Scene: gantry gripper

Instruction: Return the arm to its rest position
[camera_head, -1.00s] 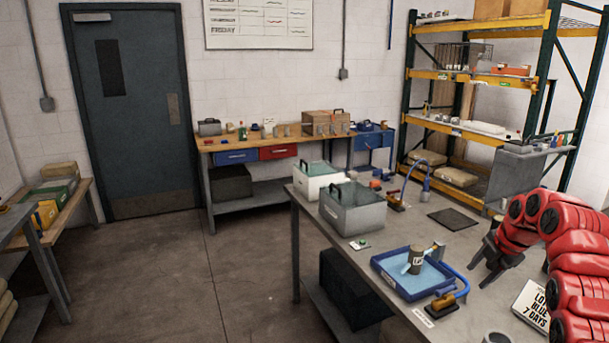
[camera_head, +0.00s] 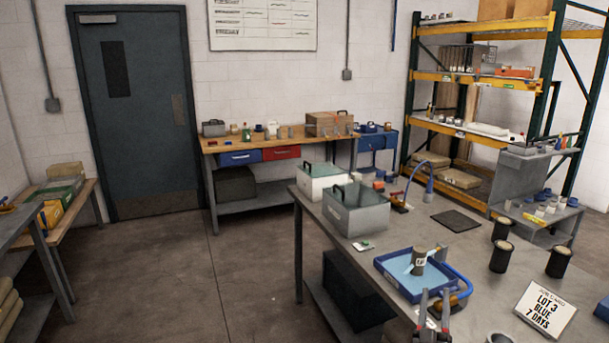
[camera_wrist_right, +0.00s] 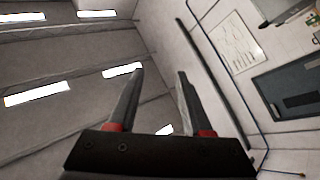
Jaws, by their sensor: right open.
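My right gripper (camera_head: 433,309) is at the bottom edge of the head view, with its two fingers pointing up and apart. It is open and empty, in front of the blue tray as seen from the head. In the right wrist view the open fingers (camera_wrist_right: 158,92) point toward the ceiling and upper wall, with nothing between them. The rest of my right arm is out of the head view. My left gripper shows in neither view.
A rack (camera_head: 482,80) stands behind. Floor on the left is clear.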

